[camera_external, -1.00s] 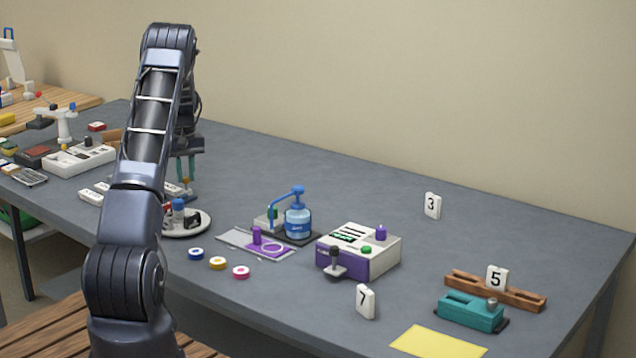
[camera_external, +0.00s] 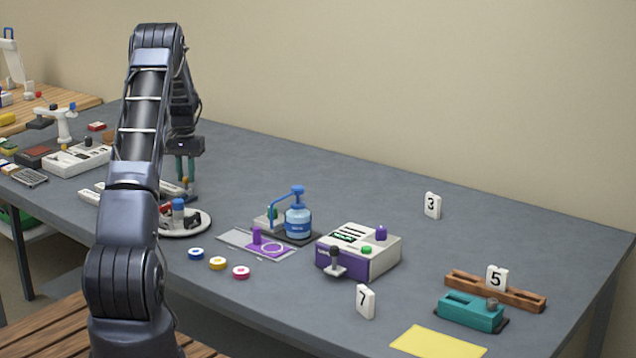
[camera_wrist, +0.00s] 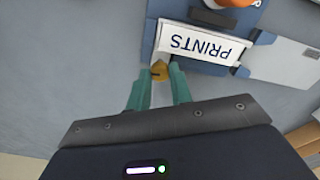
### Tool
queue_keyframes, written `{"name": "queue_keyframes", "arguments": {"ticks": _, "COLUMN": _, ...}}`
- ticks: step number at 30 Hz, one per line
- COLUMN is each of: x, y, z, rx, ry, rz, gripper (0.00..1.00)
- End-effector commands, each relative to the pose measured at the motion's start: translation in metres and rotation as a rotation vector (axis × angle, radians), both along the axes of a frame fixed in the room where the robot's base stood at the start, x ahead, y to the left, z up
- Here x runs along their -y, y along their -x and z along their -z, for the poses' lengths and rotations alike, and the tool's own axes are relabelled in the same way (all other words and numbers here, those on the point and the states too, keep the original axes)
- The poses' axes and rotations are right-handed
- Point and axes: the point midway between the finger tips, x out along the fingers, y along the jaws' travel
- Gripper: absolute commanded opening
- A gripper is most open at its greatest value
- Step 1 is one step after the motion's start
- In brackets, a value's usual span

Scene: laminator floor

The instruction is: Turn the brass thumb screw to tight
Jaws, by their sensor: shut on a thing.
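The brass thumb screw (camera_wrist: 159,72) shows in the wrist view as a small yellow-gold knob with a dark slot, beside a white label reading PRINTS (camera_wrist: 203,43). My gripper (camera_wrist: 160,77) has its two green fingers on either side of the knob, shut on it. In the external view my gripper (camera_external: 185,170) points down at the left part of the grey table, behind my arm. The screw is too small and partly hidden there to make out its turn.
A round white plate (camera_external: 187,235) with small parts stands in front of the gripper. A blue pump bottle (camera_external: 298,222) and a purple-and-white machine (camera_external: 362,250) are to the right. The table's back right is mostly clear.

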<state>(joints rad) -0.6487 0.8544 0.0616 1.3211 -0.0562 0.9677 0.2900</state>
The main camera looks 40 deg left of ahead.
Motion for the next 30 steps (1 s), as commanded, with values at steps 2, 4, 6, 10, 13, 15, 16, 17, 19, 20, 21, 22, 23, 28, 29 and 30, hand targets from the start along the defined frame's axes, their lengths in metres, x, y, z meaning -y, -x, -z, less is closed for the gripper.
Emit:
{"name": "queue_keyframes", "arguments": {"ticks": 2, "x": 0.000, "y": 0.000, "z": 0.000, "rx": 0.000, "ry": 0.000, "rz": 0.004, "gripper": 0.00}}
{"name": "queue_keyframes", "arguments": {"ticks": 4, "x": 0.000, "y": 0.000, "z": 0.000, "rx": 0.000, "ry": 0.000, "rz": 0.006, "gripper": 0.00}}
{"name": "queue_keyframes", "arguments": {"ticks": 6, "x": 0.000, "y": 0.000, "z": 0.000, "rx": 0.000, "ry": 0.000, "rz": 0.006, "gripper": 0.00}}
{"name": "queue_keyframes", "arguments": {"ticks": 10, "x": 0.000, "y": 0.000, "z": 0.000, "rx": 0.000, "ry": 0.000, "rz": 0.005, "gripper": 0.00}}
{"name": "queue_keyframes", "arguments": {"ticks": 13, "x": 0.000, "y": 0.000, "z": 0.000, "rx": 0.000, "ry": 0.000, "rz": 0.005, "gripper": 0.27}}
{"name": "queue_keyframes", "arguments": {"ticks": 15, "x": 0.000, "y": 0.000, "z": 0.000, "rx": 0.000, "ry": 0.000, "rz": 0.005, "gripper": 0.41}}
{"name": "queue_keyframes", "arguments": {"ticks": 16, "x": 0.000, "y": 0.000, "z": 0.000, "rx": 0.000, "ry": 0.000, "rz": 0.005, "gripper": 0.44}}
{"name": "queue_keyframes", "arguments": {"ticks": 17, "x": 0.000, "y": 0.000, "z": 0.000, "rx": 0.000, "ry": 0.000, "rz": 0.005, "gripper": 0.44}}
{"name": "queue_keyframes", "arguments": {"ticks": 19, "x": 0.000, "y": 0.000, "z": 0.000, "rx": 0.000, "ry": 0.000, "rz": 0.005, "gripper": 0.44}}
{"name": "queue_keyframes", "arguments": {"ticks": 20, "x": 0.000, "y": 0.000, "z": 0.000, "rx": 0.000, "ry": 0.000, "rz": 0.005, "gripper": 0.44}}
{"name": "queue_keyframes", "arguments": {"ticks": 21, "x": 0.000, "y": 0.000, "z": 0.000, "rx": 0.000, "ry": 0.000, "rz": 0.005, "gripper": 0.44}}
{"name": "queue_keyframes", "arguments": {"ticks": 22, "x": 0.000, "y": 0.000, "z": 0.000, "rx": 0.000, "ry": 0.000, "rz": 0.005, "gripper": 0.44}}
{"name": "queue_keyframes", "arguments": {"ticks": 23, "x": 0.000, "y": 0.000, "z": 0.000, "rx": 0.000, "ry": 0.000, "rz": 0.005, "gripper": 0.44}}
{"name": "queue_keyframes", "arguments": {"ticks": 28, "x": 0.000, "y": 0.000, "z": -0.008, "rx": 0.001, "ry": 0.000, "rz": 0.005, "gripper": 0.44}}
{"name": "queue_keyframes", "arguments": {"ticks": 29, "x": 0.000, "y": 0.000, "z": -0.012, "rx": 0.001, "ry": 0.000, "rz": 0.004, "gripper": 0.44}}
{"name": "queue_keyframes", "arguments": {"ticks": 30, "x": 0.000, "y": 0.000, "z": -0.017, "rx": 0.001, "ry": 0.000, "rz": 0.005, "gripper": 0.44}}
